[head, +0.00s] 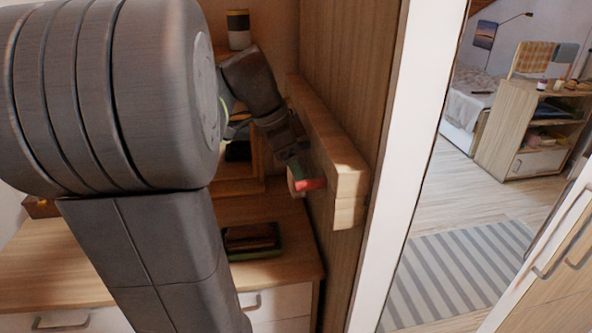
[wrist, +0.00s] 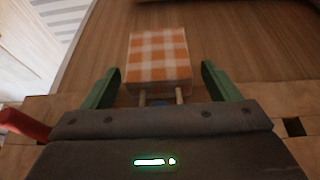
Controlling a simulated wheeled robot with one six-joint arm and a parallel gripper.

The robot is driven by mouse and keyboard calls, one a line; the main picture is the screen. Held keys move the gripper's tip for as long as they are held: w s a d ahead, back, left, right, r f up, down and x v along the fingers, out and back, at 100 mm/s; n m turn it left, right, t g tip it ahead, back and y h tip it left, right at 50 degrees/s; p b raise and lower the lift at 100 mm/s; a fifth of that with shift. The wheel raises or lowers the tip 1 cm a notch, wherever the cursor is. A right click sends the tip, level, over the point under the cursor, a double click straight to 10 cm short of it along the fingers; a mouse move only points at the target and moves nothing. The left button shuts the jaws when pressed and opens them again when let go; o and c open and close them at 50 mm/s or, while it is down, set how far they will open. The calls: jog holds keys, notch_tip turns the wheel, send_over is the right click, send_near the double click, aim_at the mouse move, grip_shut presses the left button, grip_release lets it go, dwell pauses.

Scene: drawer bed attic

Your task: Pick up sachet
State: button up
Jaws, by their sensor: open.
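An orange-and-white checked block-shaped piece, which looks like the sachet (wrist: 158,55), is in the middle of the wrist view against a wooden surface. My gripper (wrist: 160,68) is open, with one green finger on each side of it. A gap shows at each side, and the fingers are not closed on it. Two short pale rods show at its near edge. In the head view my gripper (head: 298,176) is beside the thick wooden rail (head: 335,150) on the wood panel. I cannot make out the sachet there.
A red piece shows by the rail (head: 313,184) and at the wrist view's left (wrist: 25,124). A dresser (head: 285,225) with a dark tray (head: 251,241) stands below. A white post (head: 405,130) edges the panel; open floor with a striped rug (head: 455,272) lies right.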

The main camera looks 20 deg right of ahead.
jog(key=c, duration=1)
jog(key=shift+c, duration=0.4)
jog(key=shift+r, duration=0.1)
